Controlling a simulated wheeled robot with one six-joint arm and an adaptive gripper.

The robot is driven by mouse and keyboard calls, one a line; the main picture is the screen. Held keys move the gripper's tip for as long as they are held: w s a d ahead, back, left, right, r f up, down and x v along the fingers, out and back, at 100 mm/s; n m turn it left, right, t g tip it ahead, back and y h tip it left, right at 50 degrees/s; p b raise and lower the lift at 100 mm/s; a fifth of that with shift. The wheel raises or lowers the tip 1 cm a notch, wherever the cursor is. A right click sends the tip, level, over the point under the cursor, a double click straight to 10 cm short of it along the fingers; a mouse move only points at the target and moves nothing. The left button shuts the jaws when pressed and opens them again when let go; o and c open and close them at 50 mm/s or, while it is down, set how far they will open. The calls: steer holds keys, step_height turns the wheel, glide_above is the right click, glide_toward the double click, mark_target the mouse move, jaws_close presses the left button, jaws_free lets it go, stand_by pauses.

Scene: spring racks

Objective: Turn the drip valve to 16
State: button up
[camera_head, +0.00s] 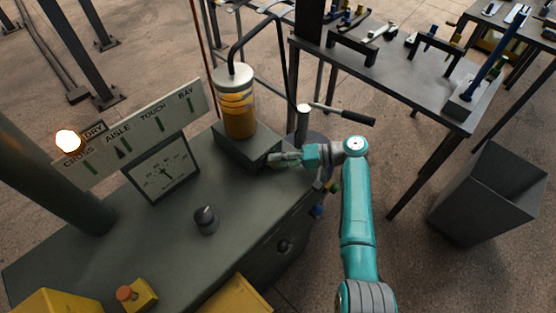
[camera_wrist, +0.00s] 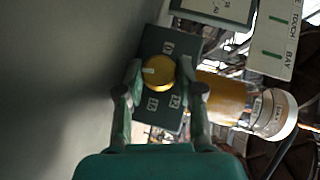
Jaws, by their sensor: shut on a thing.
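The drip valve's round yellow knob (camera_wrist: 158,72) shows in the wrist view on a dark plate (camera_wrist: 150,40). A pale mark on the knob points toward the picture's left. Small white number labels surround it, too blurred to read surely. My gripper (camera_wrist: 161,74) is shut on the knob, one finger on each side. In the head view my gripper (camera_head: 276,160) reaches the end face of the dark box (camera_head: 240,146) under the amber oil reservoir (camera_head: 238,112); the knob is hidden there. The reservoir also shows in the wrist view (camera_wrist: 222,95).
A lever handle (camera_head: 343,114) stands just behind my wrist. A grey bin (camera_head: 490,195) is at the right.

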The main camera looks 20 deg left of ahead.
steer(key=shift+f+m+g+y, duration=0.15)
steer(key=shift+m+g+y, duration=0.15)
steer(key=shift+m, duration=0.1)
stand_by(0.4)
steer(key=o, duration=1.2)
steer(key=shift+c, duration=0.2)
